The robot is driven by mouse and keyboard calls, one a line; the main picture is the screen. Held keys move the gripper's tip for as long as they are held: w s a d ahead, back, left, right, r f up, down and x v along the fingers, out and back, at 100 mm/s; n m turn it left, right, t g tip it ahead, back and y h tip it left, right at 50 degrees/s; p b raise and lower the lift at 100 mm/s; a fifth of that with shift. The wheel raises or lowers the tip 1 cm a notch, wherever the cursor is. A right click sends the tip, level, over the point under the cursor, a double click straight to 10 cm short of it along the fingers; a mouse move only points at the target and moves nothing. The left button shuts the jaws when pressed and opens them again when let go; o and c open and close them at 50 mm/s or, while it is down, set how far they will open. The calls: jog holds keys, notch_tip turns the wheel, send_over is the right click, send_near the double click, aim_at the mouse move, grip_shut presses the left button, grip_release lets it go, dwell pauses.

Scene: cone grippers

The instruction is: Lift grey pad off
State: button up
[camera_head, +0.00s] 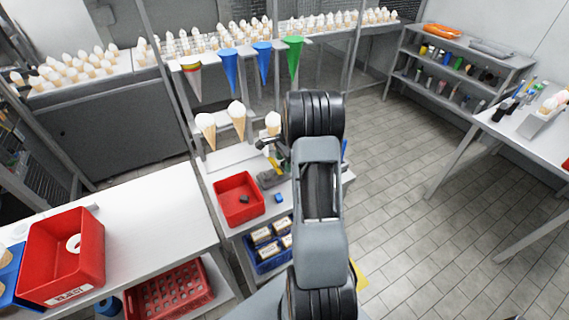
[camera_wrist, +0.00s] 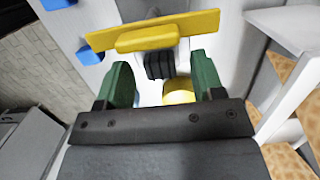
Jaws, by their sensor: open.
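In the wrist view, the green fingers of my gripper (camera_wrist: 163,82) stand apart with a gap between them. A dark grey ribbed pad (camera_wrist: 160,66) shows in that gap, just beyond the fingertips and apparently untouched. It sits against a yellow bar-shaped piece (camera_wrist: 153,32) that stretches across the view above the fingers. A yellow rounded part (camera_wrist: 179,92) lies nearer, by the right finger. In the head view, my arm hides most of this spot. Only a small grey piece (camera_head: 270,179) shows on the bench left of the arm, and I cannot tell whether it is the pad.
A red tray (camera_head: 238,198) and a small blue block (camera_head: 279,198) sit on the bench left of my arm. Cones with white tops (camera_head: 237,118) stand behind. A blue crate (camera_head: 262,262) is below. The tiled floor (camera_head: 400,165) to the right is clear.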

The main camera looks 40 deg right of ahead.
jog(key=shift+f, duration=0.25)
jog(key=c, duration=1)
jog(key=shift+r, duration=0.1)
jog(key=shift+r, duration=0.6)
jog(key=s+a+r, duration=0.2)
jog(key=s+r, duration=1.1)
jog(key=r, duration=0.3)
jog(key=shift+s+r, duration=0.35)
jog(key=shift+s, duration=0.05)
